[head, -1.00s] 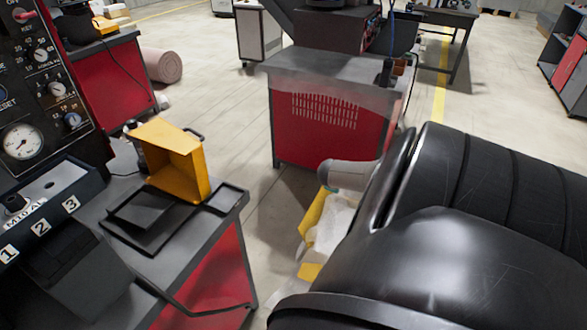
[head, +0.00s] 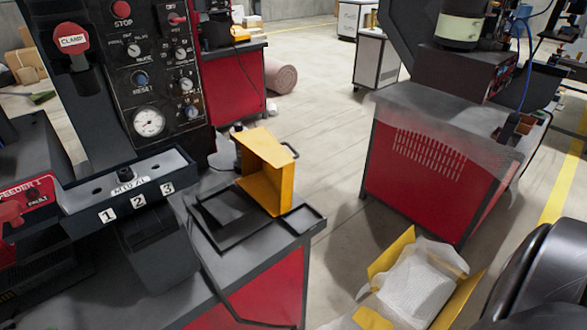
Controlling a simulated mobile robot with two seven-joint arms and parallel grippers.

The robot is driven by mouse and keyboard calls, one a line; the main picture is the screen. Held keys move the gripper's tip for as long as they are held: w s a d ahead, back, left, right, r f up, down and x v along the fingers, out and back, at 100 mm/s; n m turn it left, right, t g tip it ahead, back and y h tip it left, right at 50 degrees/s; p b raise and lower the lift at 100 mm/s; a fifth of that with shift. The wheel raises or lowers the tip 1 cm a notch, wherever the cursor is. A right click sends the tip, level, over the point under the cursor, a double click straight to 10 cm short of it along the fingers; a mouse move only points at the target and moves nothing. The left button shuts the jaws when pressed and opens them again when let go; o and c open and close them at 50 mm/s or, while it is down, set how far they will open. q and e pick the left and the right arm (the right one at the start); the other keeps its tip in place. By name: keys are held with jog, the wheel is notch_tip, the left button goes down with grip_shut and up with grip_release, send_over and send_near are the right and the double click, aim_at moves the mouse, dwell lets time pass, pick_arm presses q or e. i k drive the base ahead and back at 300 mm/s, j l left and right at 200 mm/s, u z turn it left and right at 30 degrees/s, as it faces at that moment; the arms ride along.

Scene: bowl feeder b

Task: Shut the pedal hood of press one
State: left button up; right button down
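A yellow hood-like box (head: 268,172) stands tilted up on the near bench, its hollow side facing left. It appears to be the pedal hood, standing open. A flat black tray-like base (head: 225,222) with raised rims lies beside and under it. Press one's dark control panel (head: 158,85), with dials, a gauge and a red stop button, rises to the left. Neither of my grippers is in view. Only a black part of my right arm shows at the lower right edge.
The grey-topped red bench (head: 272,285) carries the hood. A numbered block (head: 128,190) sits left of the tray. An open yellow carton with bubble wrap (head: 415,285) lies at lower right. Another red machine bench (head: 420,170) stands behind, with bare floor between.

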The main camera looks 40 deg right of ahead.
aim_at(268, 170)
jog(key=k+l, duration=0.1)
jog(key=l, duration=0.3)
jog(key=k+l, duration=0.1)
jog(key=l, duration=0.7)
jog(key=k+l+u, duration=0.1)
jog(key=l, duration=0.3)
jog(key=k+l, duration=0.15)
jog(key=l, duration=0.25)
